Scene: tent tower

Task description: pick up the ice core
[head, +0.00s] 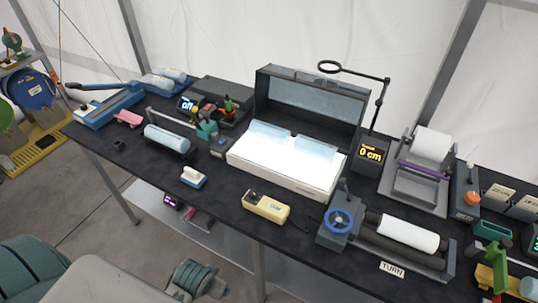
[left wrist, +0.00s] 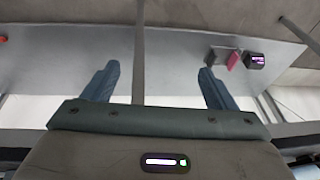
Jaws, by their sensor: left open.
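The likely ice core is a pale blue cylinder (head: 167,139) lying in a dark cradle on the left half of the black table in the head view. Two similar pale blue cylinders (head: 173,75) lie on a blue tray farther back. I cannot tell from the look alone which one is meant. In the left wrist view my left gripper (left wrist: 158,85) is open, with nothing between its fingers. It faces a grey shelf below the table top, away from the cylinders. My right gripper is not clearly in view.
A lit white box (head: 285,165) fills the table's middle. A small blue-and-white block (head: 193,177) and a cream device (head: 265,206) lie along the front edge. A magnifier stand (head: 378,110) rises behind. A roller with a white cylinder (head: 409,233) is at right. Bare tabletop shows between them.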

